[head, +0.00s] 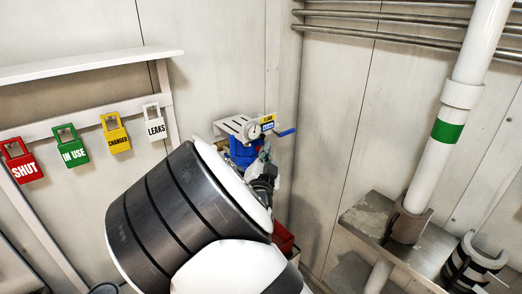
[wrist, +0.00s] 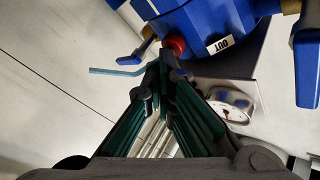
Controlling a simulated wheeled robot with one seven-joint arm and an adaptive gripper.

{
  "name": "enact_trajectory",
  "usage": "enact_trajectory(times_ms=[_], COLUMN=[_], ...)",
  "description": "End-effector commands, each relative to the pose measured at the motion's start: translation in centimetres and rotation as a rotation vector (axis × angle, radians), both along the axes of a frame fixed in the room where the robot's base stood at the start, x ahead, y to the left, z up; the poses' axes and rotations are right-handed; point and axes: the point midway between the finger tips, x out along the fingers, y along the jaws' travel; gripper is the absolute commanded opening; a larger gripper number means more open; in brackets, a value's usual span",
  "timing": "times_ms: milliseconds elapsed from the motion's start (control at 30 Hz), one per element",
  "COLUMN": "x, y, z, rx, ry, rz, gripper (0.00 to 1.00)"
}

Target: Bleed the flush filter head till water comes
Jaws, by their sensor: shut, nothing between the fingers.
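The blue filter head (head: 243,152) hangs under a pale bracket in the corner, partly hidden by my arm in the head view. In the wrist view the filter head (wrist: 215,20) fills the top right, with a white "OUT" label. A red round knob or button (wrist: 176,45) sticks out of its side. A thin light-blue bent tube (wrist: 117,71) runs left from near my fingertips. My gripper (wrist: 166,62) is shut and empty, its tips just below the red knob; I cannot tell whether they touch. In the head view my gripper (head: 264,172) is beside the filter head. No water is visible.
A dial gauge (wrist: 232,104) lies right of my fingers. Blue levers stand left (wrist: 145,42) and right (wrist: 306,65) of the head. A red container (head: 284,240) is below. Coloured tags, including a red "SHUT" tag (head: 22,163), hang on the left rail. A white pipe (head: 440,140) stands right.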

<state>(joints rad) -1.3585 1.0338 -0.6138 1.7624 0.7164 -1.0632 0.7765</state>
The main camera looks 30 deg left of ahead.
Motion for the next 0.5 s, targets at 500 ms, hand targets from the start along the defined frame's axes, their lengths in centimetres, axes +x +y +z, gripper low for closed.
enact_trajectory(times_ms=[500], x=[-0.7], y=[-1.6], z=[0.0], rx=[0.0], ry=[0.0], rz=[0.0], gripper=[0.0])
